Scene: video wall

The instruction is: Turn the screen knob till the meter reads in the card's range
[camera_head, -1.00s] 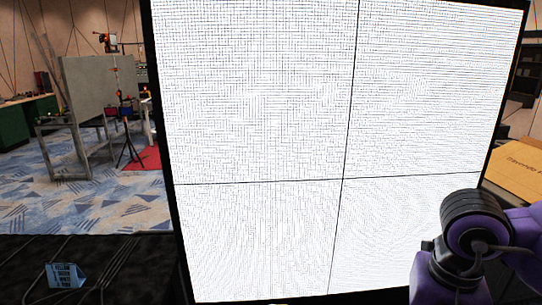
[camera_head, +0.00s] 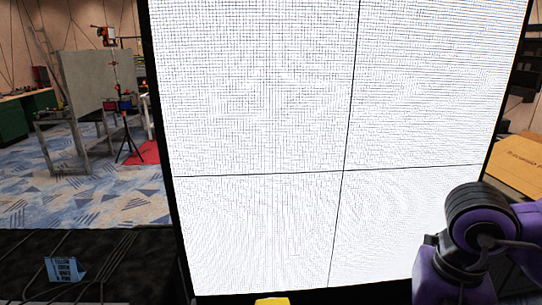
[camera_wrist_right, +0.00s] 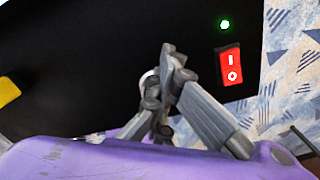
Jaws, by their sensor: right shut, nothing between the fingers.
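A large screen (camera_head: 260,110) fills the middle of the head view, lit white with a dark cross of seams. No meter reading can be made out on it. A small blue folded card (camera_head: 64,269) with several printed lines stands at the lower left; its words are too small to read surely. In the right wrist view my right gripper (camera_wrist_right: 172,62) is shut and empty, in front of a black panel. A pale round part, perhaps a knob, is mostly hidden behind the fingers. My left gripper is not in view.
A red rocker switch (camera_wrist_right: 229,65) and a lit green lamp (camera_wrist_right: 224,24) sit on the panel right of the fingers. A yellow piece (camera_wrist_right: 9,92) shows at left, and yellow also shows at the head view's bottom edge (camera_head: 272,301). Black cables lie near the card.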

